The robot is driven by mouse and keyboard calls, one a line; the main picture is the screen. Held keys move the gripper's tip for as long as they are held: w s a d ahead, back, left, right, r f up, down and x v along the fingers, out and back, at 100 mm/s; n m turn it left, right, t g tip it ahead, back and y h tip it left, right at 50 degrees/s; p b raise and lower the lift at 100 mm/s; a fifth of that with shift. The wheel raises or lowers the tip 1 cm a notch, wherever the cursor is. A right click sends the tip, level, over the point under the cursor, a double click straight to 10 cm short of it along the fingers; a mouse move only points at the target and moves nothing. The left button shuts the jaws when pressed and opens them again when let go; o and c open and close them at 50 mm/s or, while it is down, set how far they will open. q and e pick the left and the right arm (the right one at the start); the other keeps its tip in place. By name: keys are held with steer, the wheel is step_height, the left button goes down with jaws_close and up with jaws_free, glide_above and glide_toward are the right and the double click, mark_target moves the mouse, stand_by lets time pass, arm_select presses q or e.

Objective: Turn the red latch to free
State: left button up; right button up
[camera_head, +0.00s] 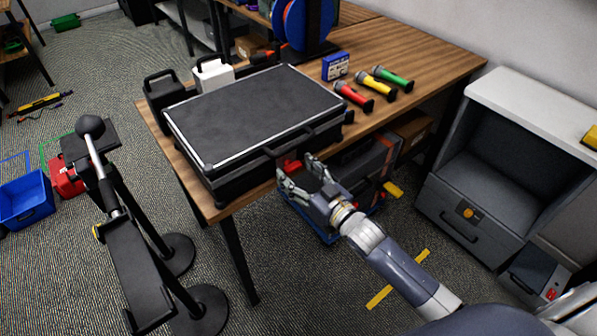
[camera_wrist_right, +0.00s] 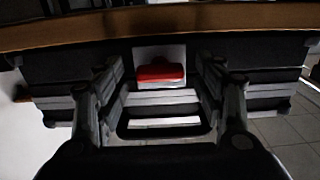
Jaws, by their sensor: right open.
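The red latch (camera_head: 291,166) sits on the front side of a large dark case (camera_head: 255,110) with a silver rim, which lies shut on the wooden table. In the right wrist view the latch (camera_wrist_right: 160,71) is a red block on a light plate, seen between the fingers. My right gripper (camera_head: 303,174) is open and in front of the latch, with a finger on either side in the wrist view (camera_wrist_right: 160,92). Whether the fingers touch the latch cannot be told. My left gripper is not in view.
The wooden table's (camera_head: 425,55) front edge is close to my right gripper. Red, yellow and green microphones (camera_head: 353,96) lie right of the case. A black stand (camera_head: 120,220) is at the left, and a grey cabinet (camera_head: 470,210) at the right.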

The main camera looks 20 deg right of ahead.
steer(key=c, duration=1.1)
steer(key=shift+o, duration=0.2)
steer(key=shift+n, duration=0.3)
steer(key=n+p, duration=0.1)
steer(key=n, duration=0.2)
steer(key=shift+n, duration=0.4)
steer(key=n, duration=0.9)
steer(key=shift+a, duration=0.1)
steer(key=shift+n+b, duration=0.3)
steer(key=shift+n, duration=1.9)
